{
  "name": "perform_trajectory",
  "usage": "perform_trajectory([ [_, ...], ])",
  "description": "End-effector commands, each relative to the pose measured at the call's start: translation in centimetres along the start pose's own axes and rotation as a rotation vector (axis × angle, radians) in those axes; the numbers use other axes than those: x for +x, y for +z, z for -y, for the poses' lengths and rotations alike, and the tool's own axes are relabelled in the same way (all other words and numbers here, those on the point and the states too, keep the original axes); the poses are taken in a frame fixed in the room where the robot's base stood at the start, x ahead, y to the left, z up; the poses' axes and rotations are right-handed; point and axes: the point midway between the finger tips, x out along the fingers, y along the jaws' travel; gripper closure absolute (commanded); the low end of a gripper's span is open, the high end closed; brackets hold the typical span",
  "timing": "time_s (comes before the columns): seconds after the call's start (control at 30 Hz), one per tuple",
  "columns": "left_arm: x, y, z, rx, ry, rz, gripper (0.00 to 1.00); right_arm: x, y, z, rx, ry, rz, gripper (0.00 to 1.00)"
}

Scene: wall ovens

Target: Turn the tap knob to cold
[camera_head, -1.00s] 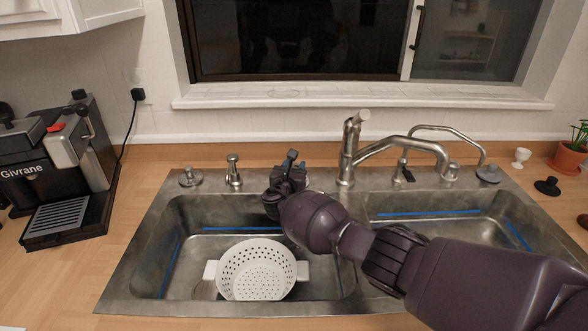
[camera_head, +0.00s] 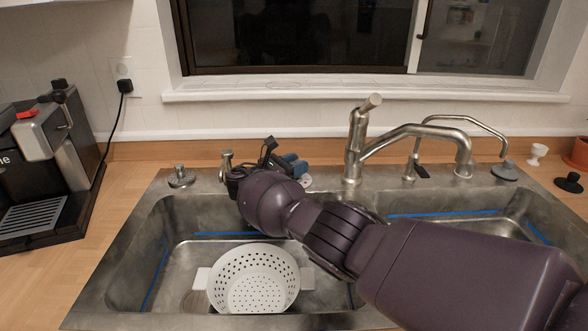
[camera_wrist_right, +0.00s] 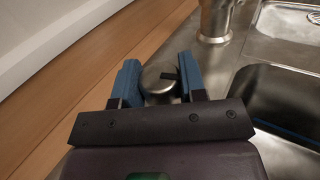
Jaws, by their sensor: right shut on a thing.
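The metal tap (camera_head: 353,160) stands behind the sink, its curved spout reaching right. It also shows at the top of the right wrist view (camera_wrist_right: 215,22). A short round metal knob (camera_wrist_right: 158,84) with a dark mark on top sits between the blue fingers of my right gripper (camera_wrist_right: 160,80), which is shut on it. In the head view my right gripper (camera_head: 289,162) is at the sink's back edge, left of the tap. There the wrist hides most of the knob. My left gripper is not in view.
A white colander (camera_head: 255,280) sits in the left basin of the steel sink (camera_head: 120,262). A metal dispenser (camera_head: 227,160) and a round cap (camera_head: 181,177) stand left of my gripper. A coffee machine (camera_head: 45,165) is at far left. The window sill (camera_head: 330,90) runs behind.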

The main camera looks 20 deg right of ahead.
Motion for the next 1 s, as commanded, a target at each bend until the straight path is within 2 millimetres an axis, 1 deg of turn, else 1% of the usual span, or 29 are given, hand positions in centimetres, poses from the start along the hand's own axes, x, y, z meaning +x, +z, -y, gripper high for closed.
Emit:
perform_trajectory([
  [0.03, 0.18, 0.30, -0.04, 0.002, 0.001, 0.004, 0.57, -0.03, -0.60, 0.00, -0.005, -0.014, -0.003, 0.85],
  [0.23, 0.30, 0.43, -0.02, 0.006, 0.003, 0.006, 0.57, -0.02, -0.29, 0.03, -0.003, -0.047, -0.002, 0.85],
  [0.63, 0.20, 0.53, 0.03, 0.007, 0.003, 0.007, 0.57, -0.01, -0.12, 0.05, -0.001, -0.052, -0.002, 0.85],
  [0.67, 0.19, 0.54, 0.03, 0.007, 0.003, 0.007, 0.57, -0.01, -0.12, 0.05, -0.001, -0.052, -0.002, 0.57],
  [0.8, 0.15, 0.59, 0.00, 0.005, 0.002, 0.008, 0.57, 0.00, -0.08, 0.03, -0.001, -0.051, -0.001, 0.36],
  [1.0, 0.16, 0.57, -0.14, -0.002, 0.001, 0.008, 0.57, 0.00, -0.03, 0.02, 0.000, -0.051, -0.001, 0.36],
])
